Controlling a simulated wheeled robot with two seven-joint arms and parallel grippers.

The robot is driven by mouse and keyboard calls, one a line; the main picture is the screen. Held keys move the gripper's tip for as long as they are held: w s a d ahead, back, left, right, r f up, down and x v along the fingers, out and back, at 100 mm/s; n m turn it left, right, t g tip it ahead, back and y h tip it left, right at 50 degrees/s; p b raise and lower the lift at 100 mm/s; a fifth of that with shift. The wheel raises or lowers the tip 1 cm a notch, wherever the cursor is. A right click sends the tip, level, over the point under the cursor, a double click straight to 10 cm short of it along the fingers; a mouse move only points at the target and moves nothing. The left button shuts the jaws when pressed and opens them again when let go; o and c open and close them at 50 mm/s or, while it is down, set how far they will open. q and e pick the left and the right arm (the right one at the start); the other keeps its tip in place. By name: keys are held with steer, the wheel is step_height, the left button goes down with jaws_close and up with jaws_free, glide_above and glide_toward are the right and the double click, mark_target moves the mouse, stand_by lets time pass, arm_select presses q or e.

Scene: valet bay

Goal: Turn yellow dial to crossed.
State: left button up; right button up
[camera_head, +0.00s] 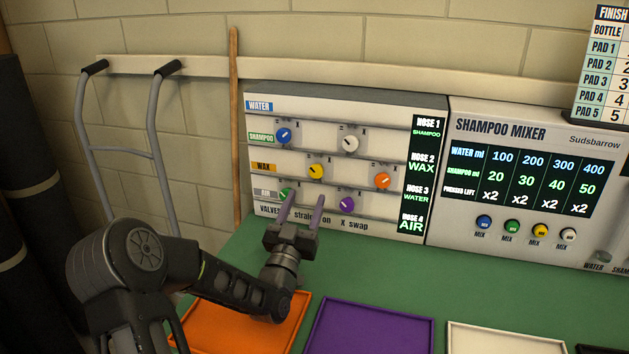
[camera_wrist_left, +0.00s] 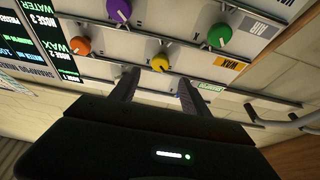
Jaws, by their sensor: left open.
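The yellow dial (camera_head: 316,171) is on the middle row of the valve panel (camera_head: 390,110), right of the WAX label. In the left wrist view, where the panel appears turned over, the yellow dial (camera_wrist_left: 160,62) is just beyond the fingertips. My left gripper (camera_head: 302,203) is open and empty, below the dial in the head view, with its fingers pointing up at the panel. In the left wrist view my left gripper (camera_wrist_left: 158,78) has its fingers apart, and the dial lies between their lines. I cannot tell the gap in depth. My right gripper is not in view.
Neighbouring dials are green (camera_head: 286,194), partly behind a finger, purple (camera_head: 347,204), orange (camera_head: 382,180), blue (camera_head: 284,135) and white (camera_head: 350,143). An orange tray (camera_head: 300,305) and a purple tray (camera_head: 428,330) lie on the green bench. A shampoo mixer (camera_head: 530,200) stands right.

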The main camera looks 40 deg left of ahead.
mark_target(315, 172)
arm_select(q)
steer(key=p+x, duration=0.3)
steer(key=x, duration=0.4)
steer(key=shift+w+a+r, duration=0.1)
steer(key=shift+w+r, duration=0.1)
steer(key=shift+w, duration=0.15)
jaws_close()
stand_by(0.6)
